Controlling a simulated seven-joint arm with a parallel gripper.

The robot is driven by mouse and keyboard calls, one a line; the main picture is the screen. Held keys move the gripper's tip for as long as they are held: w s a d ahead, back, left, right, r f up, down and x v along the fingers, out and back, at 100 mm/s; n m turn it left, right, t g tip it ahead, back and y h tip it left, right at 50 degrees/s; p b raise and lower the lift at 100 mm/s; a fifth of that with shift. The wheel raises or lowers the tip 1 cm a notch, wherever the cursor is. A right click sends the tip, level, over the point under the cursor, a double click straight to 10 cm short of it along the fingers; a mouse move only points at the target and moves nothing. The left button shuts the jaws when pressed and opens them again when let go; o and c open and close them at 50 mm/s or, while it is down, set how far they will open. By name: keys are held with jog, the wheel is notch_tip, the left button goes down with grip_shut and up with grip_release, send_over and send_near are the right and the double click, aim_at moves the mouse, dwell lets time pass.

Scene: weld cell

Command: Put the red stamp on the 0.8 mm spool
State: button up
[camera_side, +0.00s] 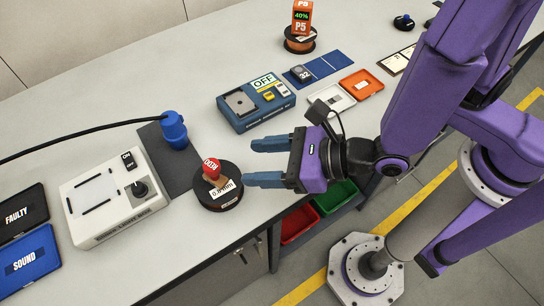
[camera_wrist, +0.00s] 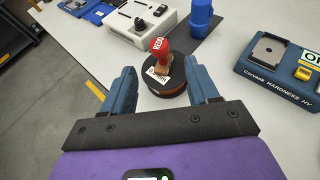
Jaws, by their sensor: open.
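The red stamp (camera_side: 212,168) has a red knob and a wooden body. It stands on top of the 0.8 mm spool (camera_side: 219,198), a dark reel with a white label, near the table's front edge. In the wrist view the stamp (camera_wrist: 158,54) and the spool (camera_wrist: 167,88) show just beyond my fingertips. My gripper (camera_side: 260,162) is open and empty, with blue fingers pointing left at the spool. The wrist view shows my gripper (camera_wrist: 164,86) with a finger to each side of the spool. The stamp's underside is hidden.
A white box with a knob (camera_side: 115,200) and a blue connector (camera_side: 174,130) with a black cable are to the left. A blue hardness tester (camera_side: 256,100) stands behind. Farther back are an orange tray (camera_side: 361,84) and another spool (camera_side: 299,42). Red and green bins (camera_side: 335,196) hang below the edge.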

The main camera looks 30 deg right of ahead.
jog(key=shift+v, duration=0.75)
jog(key=w+d+r+m+h, duration=0.2)
jog(key=w+d+m+h, duration=0.15)
jog(key=d+m, duration=0.35)
jog(key=w+d+r+m+t+h, duration=0.1)
jog(key=w+d+m+h, duration=0.1)
jog(key=d+m+h, duration=0.5)
jog(key=w+d+r+m+h, duration=0.2)
jog(key=d+m, duration=0.2)
jog(key=d, duration=0.5)
jog(key=s+d+m+g, duration=0.5)
jog(key=d+m, duration=0.2)
jog(key=d, duration=0.1)
jog(key=s+r+m+g+y, duration=0.1)
jog(key=s+m+g+y, duration=0.2)
jog(key=s, duration=0.7)
jog(key=m+g, duration=0.2)
jog(key=m, duration=0.2)
jog(key=shift+s, duration=0.15)
